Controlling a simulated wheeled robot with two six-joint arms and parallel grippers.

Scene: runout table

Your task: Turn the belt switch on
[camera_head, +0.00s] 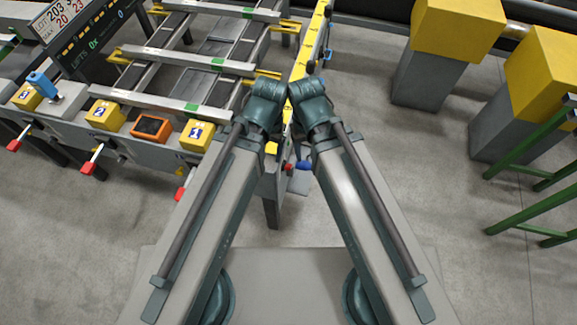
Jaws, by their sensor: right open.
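No part is labelled as the belt switch, so I cannot tell which one it is. Candidates on the runout table's near edge are an orange box with a dark face (151,128), a blue block (42,85) by the yellow box marked 3, and red-tipped levers (90,166). A small red knob (288,167) and a blue part (304,165) show between my arms. My two grey arms reach forward and nearly meet at their teal joints. My right gripper's fingers blend into the teal parts, apart from the controls on the left. My left gripper's fingers are not visible.
Yellow numbered boxes (105,114) line the table edge. A yellow rail (308,45) runs along the table's right side. Grey pedestals with yellow tops (457,30) and a green frame (530,165) stand at the right. Bare floor lies between.

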